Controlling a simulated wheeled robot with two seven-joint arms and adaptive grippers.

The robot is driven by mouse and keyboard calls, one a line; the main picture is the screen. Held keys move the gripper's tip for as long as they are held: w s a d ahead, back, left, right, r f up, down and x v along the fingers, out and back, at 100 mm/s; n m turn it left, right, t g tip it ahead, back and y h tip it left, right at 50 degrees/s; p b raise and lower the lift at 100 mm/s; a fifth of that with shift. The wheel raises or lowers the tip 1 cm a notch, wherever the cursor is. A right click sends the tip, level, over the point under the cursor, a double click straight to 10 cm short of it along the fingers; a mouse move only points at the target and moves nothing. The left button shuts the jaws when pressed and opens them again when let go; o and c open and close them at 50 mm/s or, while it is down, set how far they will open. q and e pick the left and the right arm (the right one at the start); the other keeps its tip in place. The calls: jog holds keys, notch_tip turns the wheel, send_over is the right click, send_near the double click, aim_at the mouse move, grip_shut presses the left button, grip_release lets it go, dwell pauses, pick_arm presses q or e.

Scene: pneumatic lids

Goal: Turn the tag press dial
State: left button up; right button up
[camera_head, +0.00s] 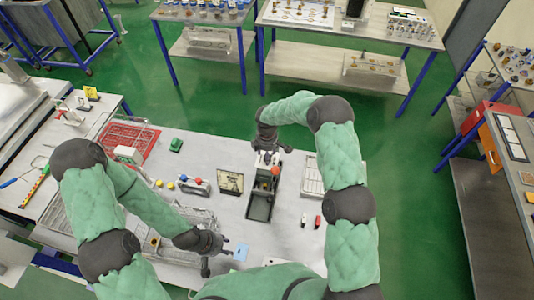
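A grey press-like device (261,205) with an open box-shaped front stands near the middle of the table. A small orange-red knob (275,171) shows on its upper part; I cannot tell for sure that this is the dial. My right gripper (268,157) is at the device's back end, close to the knob. Its fingers are small and partly hidden, so contact and opening are unclear. My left gripper (217,257) is low at the table's front, left of the device, with its fingers spread and nothing visible between them.
A control box with red and blue buttons (196,185) and a dark-framed plate (230,182) lie left of the device. A red wire tray (128,143) and a green block (176,145) are further left. A white rack (313,176) is right. The table's front right is mostly clear.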

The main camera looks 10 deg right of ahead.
pick_arm(q)
jog(key=shift+r, duration=0.1)
pick_arm(e)
jog(key=shift+f, duration=0.35)
jog(key=shift+c, duration=0.3)
grip_shut()
pick_arm(q)
jog(key=shift+f, duration=0.2)
pick_arm(e)
jog(key=shift+f+n+b, duration=0.15)
jog(key=shift+n+b, duration=0.85)
jog(key=shift+b, duration=0.2)
jog(key=shift+n+b, duration=0.7)
jog(key=shift+n, duration=0.1)
jog(key=shift+s+n+b, duration=0.1)
jog(key=shift+n+b, duration=0.65)
jog(key=shift+n, duration=0.45)
pick_arm(q)
jog(key=shift+f+b, duration=0.6)
jog(key=shift+f, duration=2.5)
pick_arm(e)
jog(key=shift+s+a+n, duration=0.1)
jog(key=shift+n, duration=1.3)
